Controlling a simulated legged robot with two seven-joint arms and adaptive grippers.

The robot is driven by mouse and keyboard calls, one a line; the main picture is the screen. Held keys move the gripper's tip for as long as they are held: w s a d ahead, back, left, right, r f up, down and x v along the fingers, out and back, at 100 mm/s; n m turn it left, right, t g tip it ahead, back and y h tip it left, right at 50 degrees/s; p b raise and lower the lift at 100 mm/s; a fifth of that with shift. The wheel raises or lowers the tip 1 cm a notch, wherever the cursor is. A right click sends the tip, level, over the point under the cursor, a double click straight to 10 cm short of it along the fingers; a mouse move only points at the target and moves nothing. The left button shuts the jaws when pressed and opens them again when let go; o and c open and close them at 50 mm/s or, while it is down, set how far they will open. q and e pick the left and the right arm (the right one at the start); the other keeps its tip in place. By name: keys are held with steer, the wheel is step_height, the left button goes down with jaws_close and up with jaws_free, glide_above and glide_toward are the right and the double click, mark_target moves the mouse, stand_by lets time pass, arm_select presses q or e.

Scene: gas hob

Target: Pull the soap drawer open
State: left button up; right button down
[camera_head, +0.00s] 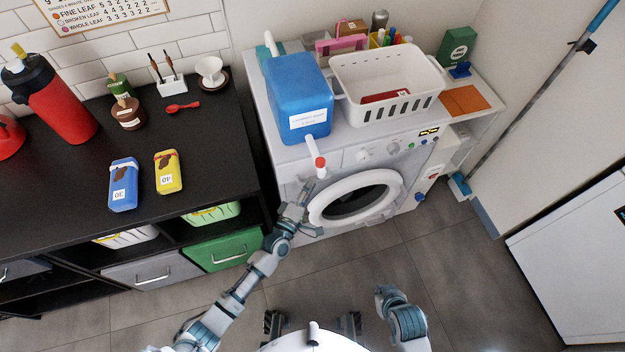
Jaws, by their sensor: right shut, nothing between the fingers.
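The white washing machine (287,173) stands right of the black counter. Its soap drawer (333,160) is at the left end of the front control panel and looks closed; the white tap with a red end hanging from the blue detergent container (298,95) covers part of it. My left gripper (305,188) is in front of the machine, just below the drawer area and left of the round door (355,202). Whether it touches the machine and how its fingers stand cannot be made out. My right gripper (384,293) is low, away from the machine, shut and empty.
A white basket (385,85) sits on the machine beside the blue container. The counter (215,150) holds a red flask (60,103), a blue pack and a yellow pack. A green drawer (222,250) is below. The tiled floor (450,270) is clear at right.

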arm_select(q)
steer(key=shift+x, duration=1)
steer(key=shift+d, duration=0.6)
steer(key=shift+a, duration=0.35)
jaws_close()
arm_select(e)
steer(key=shift+w, duration=0.45)
